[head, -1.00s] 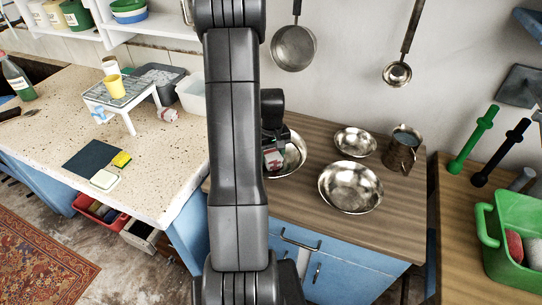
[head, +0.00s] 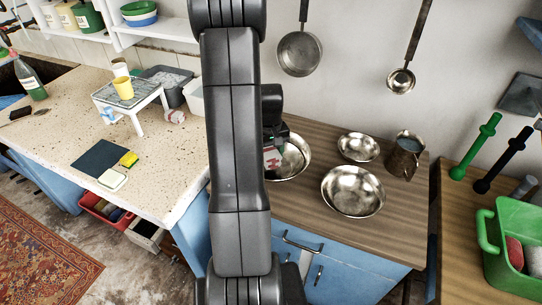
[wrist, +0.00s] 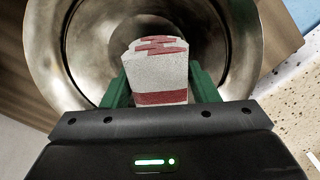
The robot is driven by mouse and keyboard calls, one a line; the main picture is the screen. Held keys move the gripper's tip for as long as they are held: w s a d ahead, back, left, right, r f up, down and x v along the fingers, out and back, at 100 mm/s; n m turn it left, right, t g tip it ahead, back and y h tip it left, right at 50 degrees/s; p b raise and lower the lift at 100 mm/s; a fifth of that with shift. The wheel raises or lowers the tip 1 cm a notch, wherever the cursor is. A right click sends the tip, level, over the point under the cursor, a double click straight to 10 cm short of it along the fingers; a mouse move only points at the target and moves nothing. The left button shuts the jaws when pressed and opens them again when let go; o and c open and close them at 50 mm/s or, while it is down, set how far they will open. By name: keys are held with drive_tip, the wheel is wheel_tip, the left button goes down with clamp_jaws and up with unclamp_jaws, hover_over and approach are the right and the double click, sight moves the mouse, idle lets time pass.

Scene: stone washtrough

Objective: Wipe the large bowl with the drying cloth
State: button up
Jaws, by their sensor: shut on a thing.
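My gripper (wrist: 160,88) is shut on a white cloth with red stripes, the drying cloth (wrist: 160,72). The cloth stands out between the green fingers, over the inside of a round metal bowl (wrist: 55,60). In the head view the cloth (head: 271,159) and this bowl (head: 297,160) show beside my arm, which hides the bowl's left part. I cannot tell whether the cloth touches the metal. Another wide metal bowl (head: 352,192) stands to the right at the front, and a smaller one (head: 358,147) behind it. Which counts as the large bowl is not certain.
A metal jug (head: 405,154) stands right of the bowls. A pan (head: 299,54) and a ladle (head: 402,80) hang on the wall. The speckled counter at left holds a small white stand (head: 138,97) and a sponge (head: 129,159). A green tub (head: 490,240) is at right.

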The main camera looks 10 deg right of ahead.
drive_tip(key=shift+r+p, duration=1.15)
drive_tip(key=shift+r, duration=1)
drive_tip(key=shift+s+f, duration=0.1)
